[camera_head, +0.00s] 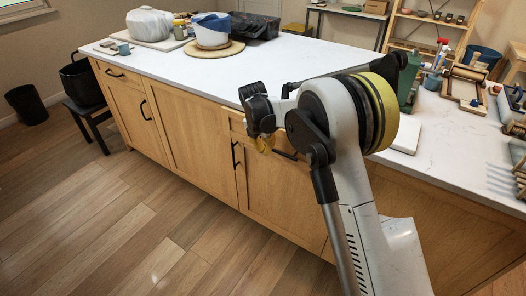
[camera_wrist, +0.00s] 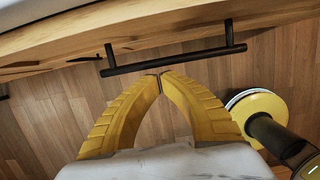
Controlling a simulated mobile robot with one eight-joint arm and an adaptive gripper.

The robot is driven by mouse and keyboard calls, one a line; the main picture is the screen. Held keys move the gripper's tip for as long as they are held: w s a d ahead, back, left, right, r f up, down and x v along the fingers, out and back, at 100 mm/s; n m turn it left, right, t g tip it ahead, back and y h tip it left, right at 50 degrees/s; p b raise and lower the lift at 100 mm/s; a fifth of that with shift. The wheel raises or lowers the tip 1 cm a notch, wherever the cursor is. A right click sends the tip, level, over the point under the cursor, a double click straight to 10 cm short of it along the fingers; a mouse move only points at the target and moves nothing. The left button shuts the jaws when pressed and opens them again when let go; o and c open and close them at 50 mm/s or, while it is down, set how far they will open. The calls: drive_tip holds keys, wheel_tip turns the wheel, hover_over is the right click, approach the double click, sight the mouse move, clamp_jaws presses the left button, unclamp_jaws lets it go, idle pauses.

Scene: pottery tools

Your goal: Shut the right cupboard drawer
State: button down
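The right cupboard drawer (camera_head: 236,122) is in the wooden counter front, largely hidden behind my arm in the head view. Its front seems to stand out a little from the cupboard, but how far I cannot tell. In the wrist view its wooden front (camera_wrist: 180,32) runs across the top, with a black bar handle (camera_wrist: 170,59) on it. My gripper (camera_wrist: 160,77) has its two yellow fingers shut, tips together, with nothing between them. The tips are close to the handle's bar; whether they touch it I cannot tell.
The left drawer (camera_head: 118,75) looks flush with the cupboard. Cupboard doors (camera_head: 190,125) with black handles are below. A stool (camera_head: 88,113) and a dark bin (camera_head: 27,105) stand left; the wooden floor in front is clear.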

drive_tip(key=shift+w+d, duration=0.1)
drive_tip(key=w+d+p, duration=0.1)
drive_tip(key=w, duration=0.1)
drive_tip(key=w+d, duration=0.2)
drive_tip(key=shift+p, duration=0.35)
drive_tip(key=shift+a, duration=0.1)
